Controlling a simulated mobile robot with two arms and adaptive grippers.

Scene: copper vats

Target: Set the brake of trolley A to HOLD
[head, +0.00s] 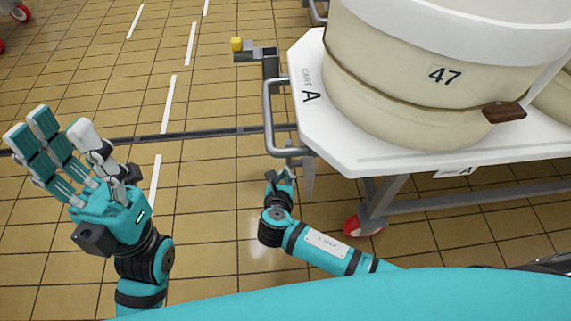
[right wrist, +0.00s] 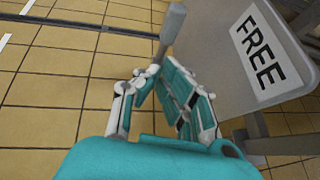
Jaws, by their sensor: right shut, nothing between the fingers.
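Trolley A (head: 330,140) has a white top marked A and stands to the right of centre in the head view. In the right wrist view, a grey plate (right wrist: 215,75) at its end carries a white FREE label (right wrist: 262,55). A grey lever (right wrist: 172,28) with a rounded end shows beside that plate; its lower part reaches the fingertips. My right gripper (right wrist: 157,72) is shut with nothing held, its tips close to the lever; contact is unclear. It also shows in the head view (head: 283,176), below the trolley's end handle. My left gripper (head: 62,135) is open and empty, away at the left.
A cream vat (head: 400,100) marked 47 stands on the trolley. The grey end handle (head: 268,115) and a bracket with a yellow knob (head: 237,44) jut out left. A red caster (head: 362,226) is under the trolley. Tiled floor left of it is clear.

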